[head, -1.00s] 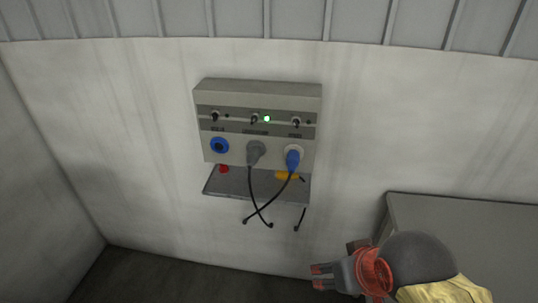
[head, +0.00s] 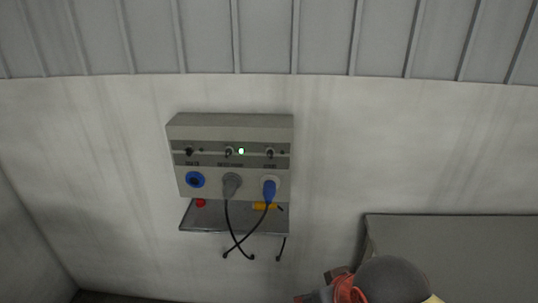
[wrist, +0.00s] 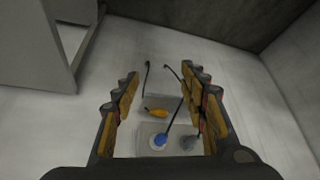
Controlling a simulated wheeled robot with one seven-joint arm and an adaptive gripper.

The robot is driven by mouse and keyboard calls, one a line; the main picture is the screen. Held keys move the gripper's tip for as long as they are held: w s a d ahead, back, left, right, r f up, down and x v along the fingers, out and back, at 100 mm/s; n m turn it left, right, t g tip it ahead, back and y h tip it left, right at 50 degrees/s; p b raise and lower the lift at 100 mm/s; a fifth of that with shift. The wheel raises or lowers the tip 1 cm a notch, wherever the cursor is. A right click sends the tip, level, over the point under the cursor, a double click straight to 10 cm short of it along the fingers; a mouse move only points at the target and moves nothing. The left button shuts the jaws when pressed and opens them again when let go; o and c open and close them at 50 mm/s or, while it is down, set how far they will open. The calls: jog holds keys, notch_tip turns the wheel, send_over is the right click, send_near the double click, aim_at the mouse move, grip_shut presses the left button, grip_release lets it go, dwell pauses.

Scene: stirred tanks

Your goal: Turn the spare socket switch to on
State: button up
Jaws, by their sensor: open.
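A grey socket box (head: 230,121) is on the wall with three small dark switches in a row. The left switch (head: 189,151) is above an empty blue socket (head: 195,180). The middle switch (head: 228,152) has a lit green lamp (head: 241,151) beside it and a grey plug (head: 231,185) below. The right switch (head: 270,153) is above a blue plug (head: 269,190). The labels are too small to read; switch positions are unclear. My gripper (head: 312,294), partly cut off, is low and right of the box. In the wrist view my gripper (wrist: 160,105) is open and empty.
A shelf (head: 215,222) under the box holds a red item (head: 200,203) and a yellow-orange item (head: 262,206). Black cables hang and cross in front of it. A grey cabinet or table (head: 450,235) stands at right. Bare wall lies between.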

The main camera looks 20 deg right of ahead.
jog(key=shift+a+r+g+p, duration=0.3)
jog(key=shift+r+p, duration=0.2)
jog(key=shift+p, duration=0.35)
jog(key=shift+c, duration=0.5)
jog(key=shift+a+f+g+p, duration=0.2)
jog(key=shift+a+g+p, duration=0.25)
jog(key=shift+p, duration=0.6)
jog(key=shift+c, duration=0.7)
jog(key=w+a+g+p, duration=0.1)
jog(key=p, duration=0.1)
jog(key=w+a+f+p, duration=0.1)
jog(key=p, duration=0.1)
jog(key=shift+a+n+g+y, duration=0.2)
jog(key=shift+n+g+y, duration=0.1)
jog(key=shift+n+g, duration=0.1)
jog(key=shift+c, duration=0.7)
jog(key=w+a+f+y+p, duration=0.1)
jog(key=w+a+f+p, duration=0.2)
jog(key=w+a+p, duration=0.45)
jog(key=n+t+h+p, duration=0.1)
jog(key=t+h+p, duration=0.5)
jog(key=t, duration=0.9)
send_near(268, 154)
jog(key=w+h+b, duration=0.1)
jog(key=b, duration=0.1)
jog(key=shift+p+x, duration=0.5)
jog(key=shift+x, duration=3.6)
